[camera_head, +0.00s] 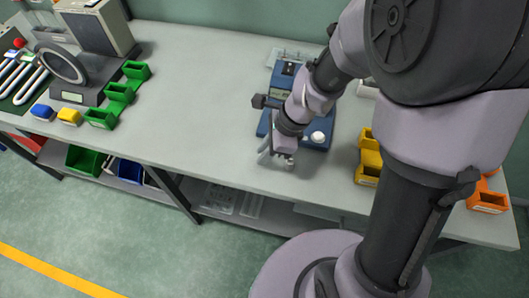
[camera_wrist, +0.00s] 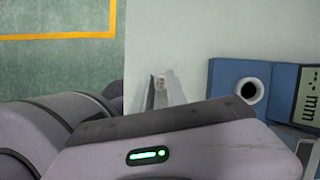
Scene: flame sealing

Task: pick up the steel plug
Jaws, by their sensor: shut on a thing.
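My gripper (camera_head: 274,158) points down at the bench near its front edge, just left of the front of the blue measuring device. In the wrist view my gripper (camera_wrist: 161,92) has its fingertips close together with a small greyish round-ended piece between them, which I take for the steel plug (camera_wrist: 160,83). Most of the plug is hidden by the fingers and the gripper body. In the head view the plug cannot be made out, and whether it touches the bench cannot be told.
The blue device (camera_head: 316,145) has a white round part at its front and stands close by my gripper. Yellow bins (camera_head: 369,160) and orange bins (camera_head: 487,202) stand right, green bins (camera_head: 118,92) left. The bench top (camera_head: 190,110) between is clear.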

